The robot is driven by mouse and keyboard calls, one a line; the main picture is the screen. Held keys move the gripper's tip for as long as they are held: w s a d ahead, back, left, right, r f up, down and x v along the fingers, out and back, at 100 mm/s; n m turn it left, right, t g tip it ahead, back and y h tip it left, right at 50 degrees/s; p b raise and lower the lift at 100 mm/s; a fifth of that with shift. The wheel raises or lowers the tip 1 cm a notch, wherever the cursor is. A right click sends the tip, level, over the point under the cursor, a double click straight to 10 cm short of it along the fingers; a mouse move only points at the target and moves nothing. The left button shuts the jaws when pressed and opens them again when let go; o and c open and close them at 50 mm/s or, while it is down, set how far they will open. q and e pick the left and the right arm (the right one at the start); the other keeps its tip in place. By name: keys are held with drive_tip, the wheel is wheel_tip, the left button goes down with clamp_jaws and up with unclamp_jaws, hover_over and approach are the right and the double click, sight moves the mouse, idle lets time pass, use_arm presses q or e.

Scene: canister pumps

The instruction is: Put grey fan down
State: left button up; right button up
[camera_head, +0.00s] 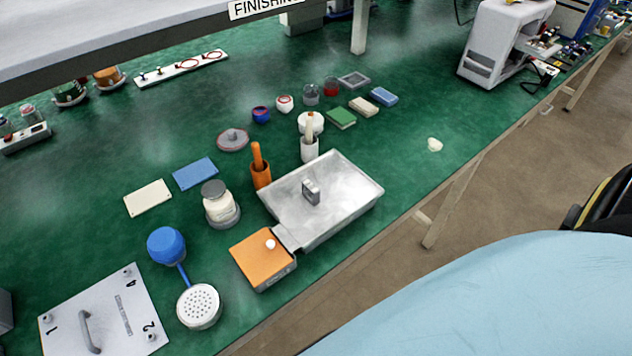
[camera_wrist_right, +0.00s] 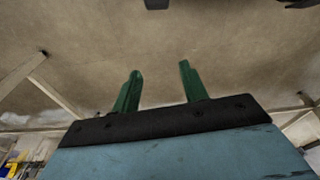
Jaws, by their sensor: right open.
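Nothing in the head view is plainly a grey fan. A small grey square piece with a darker middle (camera_head: 354,80) lies flat at the back of the green table; I cannot tell if it is the fan. A small grey upright block (camera_head: 311,190) stands on the silver metal box (camera_head: 345,185); I cannot tell if it is a handle or a separate part. In the right wrist view, my right gripper (camera_wrist_right: 160,68) has its two green fingers apart with nothing between them, and bare floor shows beyond. My left gripper is in neither view.
The green table (camera_head: 400,150) holds an orange box (camera_head: 262,258), a lidded jar (camera_head: 221,205), an orange cup (camera_head: 261,176), a blue-and-white shower-like part (camera_head: 199,306) and a white plate with a handle (camera_head: 130,300). The table's right part is mostly clear. A shelf overhangs the back left.

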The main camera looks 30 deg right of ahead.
drive_tip(key=w+a+r+p, duration=0.1)
drive_tip(key=w+r, duration=0.3)
drive_tip(key=r, duration=0.4)
drive_tip(key=w+a+r+t+y, duration=0.1)
drive_tip(key=w+r, duration=0.3)
drive_tip(key=r, duration=0.4)
drive_tip(key=w+a+r+p, duration=0.15)
drive_tip(key=w+r, duration=0.25)
drive_tip(key=r, duration=0.4)
wheel_tip(320, 180, up, 19)
drive_tip(key=m+g+h, duration=0.1)
drive_tip(key=g, duration=0.2)
hover_over(312, 187)
wheel_tip(312, 187, down, 13)
drive_tip(key=shift+r+b, duration=0.2)
drive_tip(key=shift+b, duration=0.5)
drive_tip(key=shift+c, duration=0.3)
clamp_jaws()
